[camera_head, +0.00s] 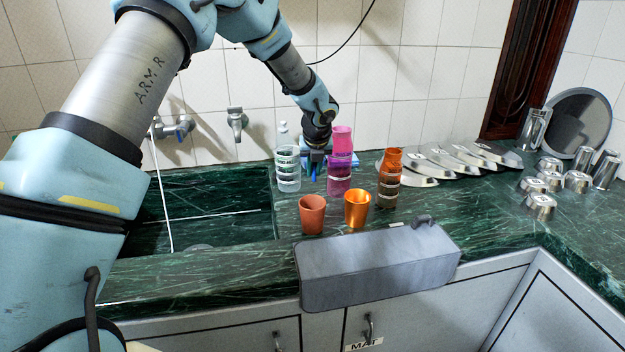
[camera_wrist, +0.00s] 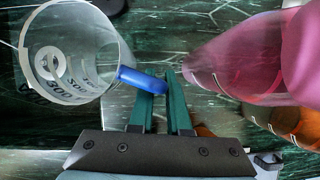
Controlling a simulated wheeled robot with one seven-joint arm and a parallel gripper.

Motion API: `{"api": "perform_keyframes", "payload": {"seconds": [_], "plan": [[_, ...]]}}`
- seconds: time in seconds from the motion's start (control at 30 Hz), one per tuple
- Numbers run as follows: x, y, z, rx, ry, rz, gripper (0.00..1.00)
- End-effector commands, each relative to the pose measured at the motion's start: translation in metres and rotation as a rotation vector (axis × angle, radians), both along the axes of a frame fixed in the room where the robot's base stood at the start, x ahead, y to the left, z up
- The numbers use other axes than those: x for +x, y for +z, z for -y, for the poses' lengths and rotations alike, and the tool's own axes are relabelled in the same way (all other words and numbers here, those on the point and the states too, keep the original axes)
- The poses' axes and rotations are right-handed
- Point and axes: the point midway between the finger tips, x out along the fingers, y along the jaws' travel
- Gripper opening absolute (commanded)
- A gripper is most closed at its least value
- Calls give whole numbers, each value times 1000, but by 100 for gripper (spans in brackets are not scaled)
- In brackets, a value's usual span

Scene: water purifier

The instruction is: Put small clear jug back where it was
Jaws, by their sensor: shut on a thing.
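The small clear jug (camera_head: 288,172) has dark measuring marks and appears upright at the sink's right edge in the head view. In the wrist view the clear jug (camera_wrist: 72,55) is at the upper left, with its blue handle (camera_wrist: 140,80) pointing toward my fingers. My gripper (camera_wrist: 163,90) is shut on that blue handle, between two green fingers. In the head view my gripper (camera_head: 316,160) is just right of the jug, partly hidden. I cannot tell whether the jug's base touches the counter.
A pink cup stack (camera_head: 341,160) stands close to my gripper's right; the pink cup (camera_wrist: 240,55) fills the wrist view's right side. An orange stack (camera_head: 388,178), two orange cups (camera_head: 313,215) and a grey box (camera_head: 378,268) are nearby. The sink (camera_head: 215,215) lies left.

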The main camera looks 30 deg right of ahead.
Motion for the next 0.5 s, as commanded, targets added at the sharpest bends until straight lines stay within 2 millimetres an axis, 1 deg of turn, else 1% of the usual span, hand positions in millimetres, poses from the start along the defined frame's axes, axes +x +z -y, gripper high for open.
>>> {"api": "perform_keyframes", "payload": {"seconds": [0.23, 0.3, 0.5], "plan": [[-1, -31, 0, 3, -1, -2, 0], [-1, -35, 0, 1, -2, -1, 0], [0, -35, 0, 0, -1, 0, 0]]}}
